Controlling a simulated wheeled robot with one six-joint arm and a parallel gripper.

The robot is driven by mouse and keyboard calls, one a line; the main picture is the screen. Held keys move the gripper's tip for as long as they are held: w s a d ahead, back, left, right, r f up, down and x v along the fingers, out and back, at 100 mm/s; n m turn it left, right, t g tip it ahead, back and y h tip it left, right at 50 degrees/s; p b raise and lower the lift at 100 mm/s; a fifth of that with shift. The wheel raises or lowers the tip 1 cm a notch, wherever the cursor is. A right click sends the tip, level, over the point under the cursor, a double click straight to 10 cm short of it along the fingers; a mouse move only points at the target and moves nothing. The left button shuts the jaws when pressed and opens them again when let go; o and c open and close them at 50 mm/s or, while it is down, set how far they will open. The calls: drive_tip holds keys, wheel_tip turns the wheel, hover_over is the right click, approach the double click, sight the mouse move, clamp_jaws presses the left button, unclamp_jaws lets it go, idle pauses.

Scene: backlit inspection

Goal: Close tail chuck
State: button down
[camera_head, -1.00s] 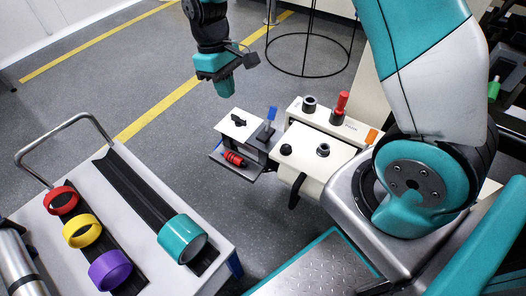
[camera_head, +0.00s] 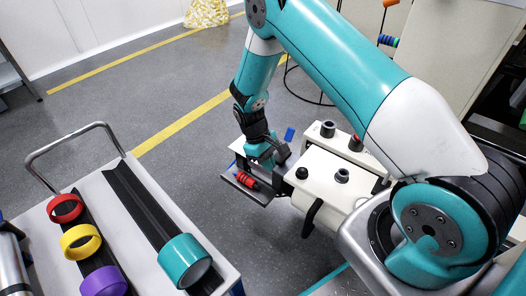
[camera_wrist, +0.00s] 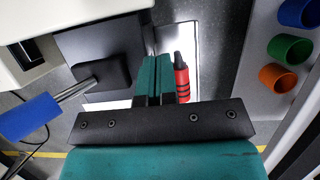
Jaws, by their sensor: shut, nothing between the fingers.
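My gripper (camera_head: 265,155) is down at the small dark stand at the end of the cream machine. In the wrist view its two teal fingers (camera_wrist: 155,80) are together and empty. A lever with a blue handle (camera_wrist: 30,118) joins a dark block (camera_wrist: 100,76) left of the fingers; the handle also shows in the head view (camera_head: 289,134). A red and black cylinder (camera_wrist: 181,80) lies just right of the fingers on a bright lit panel (camera_wrist: 190,45); it also shows in the head view (camera_head: 246,181). No part is clearly identifiable as the tail chuck.
A trolley (camera_head: 140,240) at left holds red, yellow, purple and teal rings on black rails. Blue, green and orange cups (camera_wrist: 290,50) stand at the wrist view's right.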

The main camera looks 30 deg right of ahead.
sight(287, 177)
drive_tip(key=s, duration=0.1)
drive_tip(key=s+d, duration=0.1)
drive_tip(key=s, duration=0.1)
drive_tip(key=shift+s+d+r, duration=0.2)
drive_tip(key=shift+s+d+r+p, duration=0.1)
drive_tip(key=shift+s+d+p, duration=0.15)
drive_tip(key=shift+s+p, duration=0.25)
drive_tip(key=shift+s+d+r+p, duration=0.1)
drive_tip(key=shift+s+d+p, duration=0.15)
drive_tip(key=shift+s, duration=0.4)
drive_tip(key=shift+f, duration=0.2)
